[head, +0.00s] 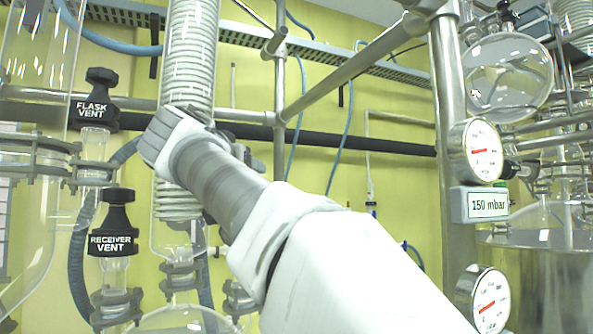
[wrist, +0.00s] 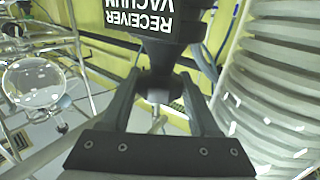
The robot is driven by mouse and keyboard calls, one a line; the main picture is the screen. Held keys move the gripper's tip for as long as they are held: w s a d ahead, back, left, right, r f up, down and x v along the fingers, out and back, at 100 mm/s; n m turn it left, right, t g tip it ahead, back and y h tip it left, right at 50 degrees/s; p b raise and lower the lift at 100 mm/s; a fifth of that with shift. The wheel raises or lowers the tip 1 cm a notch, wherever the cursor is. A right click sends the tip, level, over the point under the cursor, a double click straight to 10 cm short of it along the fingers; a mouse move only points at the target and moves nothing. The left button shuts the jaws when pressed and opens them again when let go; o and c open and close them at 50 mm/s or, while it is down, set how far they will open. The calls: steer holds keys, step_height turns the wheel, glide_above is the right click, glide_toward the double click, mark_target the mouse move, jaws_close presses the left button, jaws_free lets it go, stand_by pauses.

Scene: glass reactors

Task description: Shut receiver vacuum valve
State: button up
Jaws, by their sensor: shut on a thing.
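The receiver vacuum valve (wrist: 150,22) is a black knob with white lettering, upside down at the top of the wrist view. My gripper (wrist: 163,75) has a black finger on each side of the knob's narrower lower part and is shut on it. In the head view my white and grey arm reaches up and left in front of the coiled glass condenser. There the receiver vacuum valve and my gripper's fingers are hidden behind my wrist. The display (head: 488,204) reads 150 mbar.
The black flask vent (head: 96,105) and receiver vent (head: 114,228) knobs stand left of my arm. The coiled condenser (head: 190,60) is close to my wrist and also fills the right of the wrist view (wrist: 270,100). Metal rails (head: 355,65) and round gauges (head: 482,151) are to the right.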

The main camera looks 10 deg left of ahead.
steer(key=shift+m+h+p, duration=0.3)
steer(key=shift+m+h, duration=0.2)
steer(key=shift+h, duration=0.3)
steer(key=shift+h, duration=0.3)
steer(key=o, duration=1.4)
steer(key=shift+s, duration=0.15)
